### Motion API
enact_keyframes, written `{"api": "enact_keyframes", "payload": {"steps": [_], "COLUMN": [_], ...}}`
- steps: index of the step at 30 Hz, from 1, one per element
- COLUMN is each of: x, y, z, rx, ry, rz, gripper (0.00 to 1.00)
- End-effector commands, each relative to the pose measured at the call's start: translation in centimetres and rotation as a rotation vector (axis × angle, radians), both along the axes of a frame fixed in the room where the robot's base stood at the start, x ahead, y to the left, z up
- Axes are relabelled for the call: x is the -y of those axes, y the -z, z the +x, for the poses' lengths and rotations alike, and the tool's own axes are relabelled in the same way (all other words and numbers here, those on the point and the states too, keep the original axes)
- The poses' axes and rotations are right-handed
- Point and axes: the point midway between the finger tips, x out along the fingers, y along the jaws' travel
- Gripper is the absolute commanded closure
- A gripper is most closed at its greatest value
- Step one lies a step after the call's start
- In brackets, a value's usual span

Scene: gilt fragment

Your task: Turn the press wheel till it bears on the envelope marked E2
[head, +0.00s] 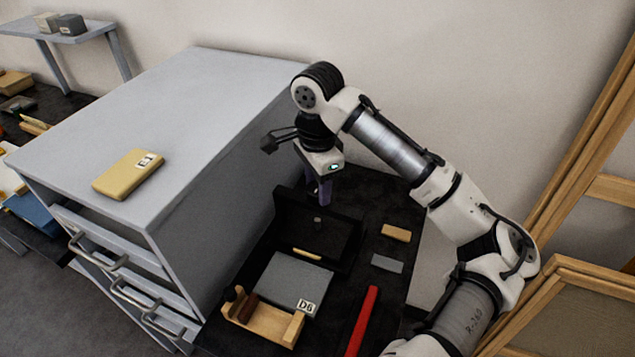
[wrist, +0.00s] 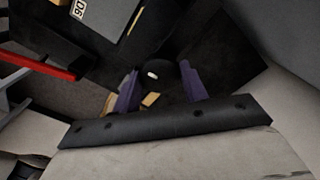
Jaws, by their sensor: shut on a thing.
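My gripper (head: 325,188) points down behind a black upright panel (head: 338,236) in the head view. In the wrist view its purple fingers (wrist: 160,92) stand apart, shut on a dark round piece (wrist: 168,80) between them. This may be the press wheel, but it is too dark to be sure. A small pale spot shows on or beside it. I see no label E2 in either view. A tan packet marked E1 (head: 128,174) lies on the grey cabinet. A grey slab marked D6 (head: 291,284) lies in front of the black panel.
The grey cabinet (head: 160,110) stands close on the left. A wooden holder (head: 264,318), a red bar (head: 361,322), a tan block (head: 397,232) and a grey block (head: 387,263) are on the dark table. Wooden frames (head: 560,315) stand at right.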

Motion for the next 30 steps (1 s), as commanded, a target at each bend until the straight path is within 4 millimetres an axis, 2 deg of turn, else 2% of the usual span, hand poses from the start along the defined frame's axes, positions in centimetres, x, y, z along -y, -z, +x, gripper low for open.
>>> {"api": "enact_keyframes", "payload": {"steps": [15, 16, 20, 30], "x": [0.02, 0.02, 0.01, 0.02], "y": [-0.08, -0.08, -0.06, -0.22], "z": [0.05, 0.05, 0.04, 0.02], "rx": [0.002, 0.002, 0.002, 0.001], "ry": [0.018, 0.018, 0.017, 0.016], "rz": [0.0, 0.0, 0.001, 0.0], "gripper": [0.8, 0.53, 0.36, 0.35]}}
